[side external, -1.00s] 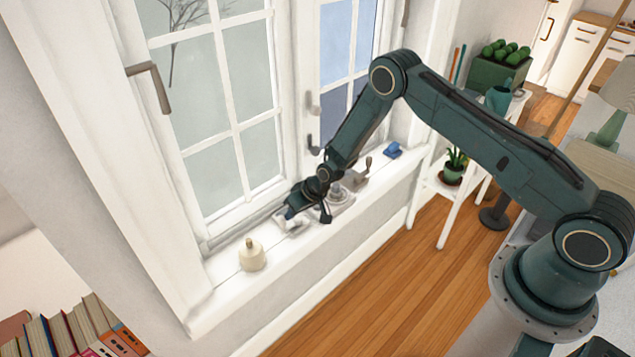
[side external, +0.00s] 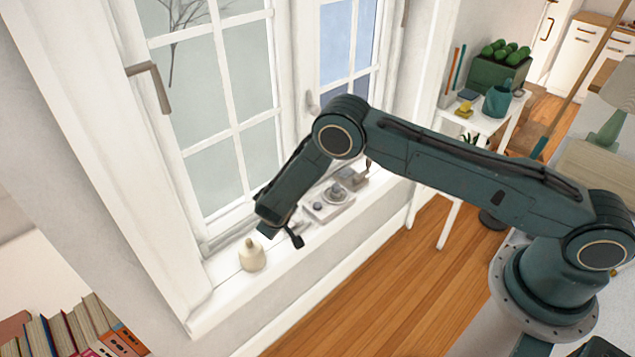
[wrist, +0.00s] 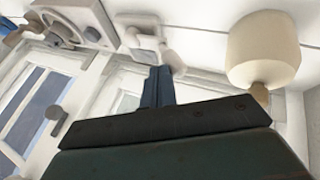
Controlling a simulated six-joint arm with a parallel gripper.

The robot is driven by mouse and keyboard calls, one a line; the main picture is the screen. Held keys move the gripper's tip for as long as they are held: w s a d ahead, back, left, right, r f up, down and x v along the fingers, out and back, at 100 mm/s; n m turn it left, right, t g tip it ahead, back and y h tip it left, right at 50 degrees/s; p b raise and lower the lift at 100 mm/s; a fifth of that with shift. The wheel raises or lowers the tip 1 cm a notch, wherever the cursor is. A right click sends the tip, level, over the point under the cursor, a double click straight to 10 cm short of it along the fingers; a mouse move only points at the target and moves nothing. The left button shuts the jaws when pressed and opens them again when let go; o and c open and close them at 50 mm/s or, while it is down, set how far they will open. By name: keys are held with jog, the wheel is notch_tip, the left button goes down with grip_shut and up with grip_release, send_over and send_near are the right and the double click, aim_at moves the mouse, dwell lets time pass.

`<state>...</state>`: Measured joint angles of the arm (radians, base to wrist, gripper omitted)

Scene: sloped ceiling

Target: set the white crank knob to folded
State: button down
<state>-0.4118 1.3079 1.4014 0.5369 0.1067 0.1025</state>
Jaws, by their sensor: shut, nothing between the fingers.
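The white crank knob (wrist: 143,38) is at the top middle of the wrist view. It has a squarish base with a grey face and a pale arm slanting down to the right. I cannot tell clearly whether the arm is folded. In the side external view my arm mostly hides it. My gripper (wrist: 161,70) is shut and empty. Its blue fingers show just below the knob in the wrist view; whether they touch it is unclear. In the side external view the gripper (side external: 263,231) is over the sill, between the knob's place and the cream bell-shaped object.
The cream bell-shaped object (side external: 252,256) stands close by on the sill, also at right in the wrist view (wrist: 263,48). A grey plate with round dials (side external: 329,200) lies on the other side. The tall white window frame (side external: 187,150) rises behind.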

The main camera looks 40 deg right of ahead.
jog(key=shift+a+f+n+h, duration=0.35)
jog(key=shift+a+h, duration=0.4)
jog(key=shift+h, duration=0.35)
jog(key=shift+a+f, duration=0.3)
jog(key=shift+a, duration=0.1)
jog(key=shift+r, duration=0.2)
jog(key=shift+r, duration=0.65)
jog(key=shift+r, duration=0.1)
jog(key=v, duration=1.2)
jog(key=shift+d+r, duration=0.25)
jog(key=shift+r, duration=0.1)
